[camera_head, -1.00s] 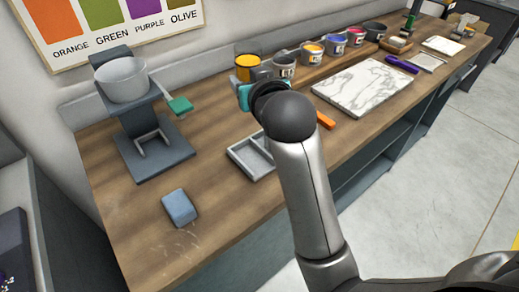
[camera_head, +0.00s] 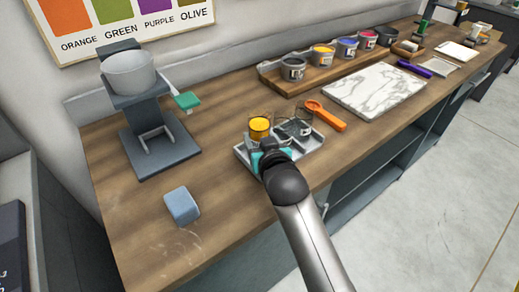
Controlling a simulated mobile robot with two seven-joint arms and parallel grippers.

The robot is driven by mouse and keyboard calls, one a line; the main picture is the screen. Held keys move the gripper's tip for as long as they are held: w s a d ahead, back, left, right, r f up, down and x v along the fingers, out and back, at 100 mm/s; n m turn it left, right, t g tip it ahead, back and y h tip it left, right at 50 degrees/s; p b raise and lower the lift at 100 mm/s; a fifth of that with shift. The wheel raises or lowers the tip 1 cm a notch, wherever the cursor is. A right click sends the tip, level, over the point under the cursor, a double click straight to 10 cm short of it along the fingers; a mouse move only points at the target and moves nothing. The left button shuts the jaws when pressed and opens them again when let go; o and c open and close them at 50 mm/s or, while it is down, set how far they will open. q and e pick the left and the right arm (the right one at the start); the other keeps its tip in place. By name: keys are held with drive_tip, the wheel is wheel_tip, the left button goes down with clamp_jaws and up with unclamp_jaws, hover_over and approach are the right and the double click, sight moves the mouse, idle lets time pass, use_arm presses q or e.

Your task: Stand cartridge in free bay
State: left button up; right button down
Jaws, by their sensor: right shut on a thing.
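A clear cartridge with yellow ink (camera_head: 259,126) is upright at the left back part of a grey tray (camera_head: 311,148) on the wooden bench. My right gripper (camera_head: 268,152) is shut on it from the front, and the dark wrist hides its lower part. I cannot tell whether it touches the tray floor. Two clear, greyish containers (camera_head: 285,130) stand right of it in the tray. The bay walls around the cartridge are partly hidden by my arm. My left gripper is not in view.
An orange tool (camera_head: 325,116) lies behind the tray, near a marble slab (camera_head: 375,90). A wooden rack (camera_head: 300,83) of ink pots stands at the back.

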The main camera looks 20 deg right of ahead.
drive_tip(key=shift+f+b, duration=0.4)
drive_tip(key=shift+f, duration=1.25)
drive_tip(key=shift+f, duration=0.15)
drive_tip(key=shift+c, duration=2.2)
unclamp_jaws()
drive_tip(key=shift+r, duration=0.2)
drive_tip(key=p+v, duration=0.2)
drive_tip(key=v, duration=1)
